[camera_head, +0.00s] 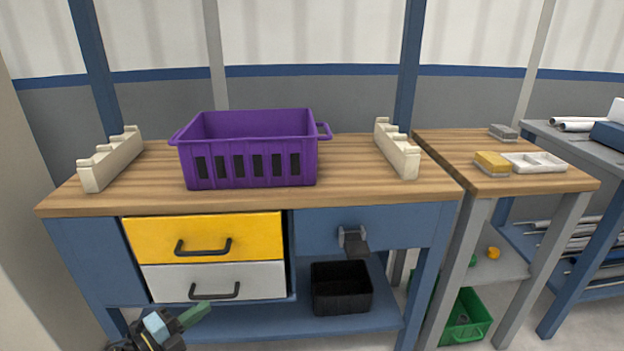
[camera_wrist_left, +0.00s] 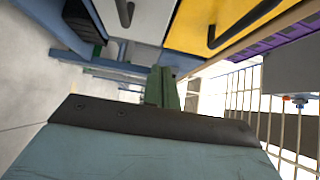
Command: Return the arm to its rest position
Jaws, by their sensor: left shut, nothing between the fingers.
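My left gripper (camera_head: 199,310) is low at the bottom of the head view, in front of the workbench and below the white drawer. Its green fingers are together with nothing between them. The wrist view also shows the shut green fingers (camera_wrist_left: 163,88), pointing towards the bench front. Most of my left arm is out of the head view. My right gripper and arm do not show.
A purple crate (camera_head: 250,160) stands on the wooden workbench (camera_head: 345,186) between two cream notched racks (camera_head: 111,160) (camera_head: 397,150). Yellow (camera_head: 205,237) and white (camera_head: 215,280) drawers are shut. A black bin (camera_head: 340,290) sits on the lower shelf. A side table (camera_head: 450,145) stands right.

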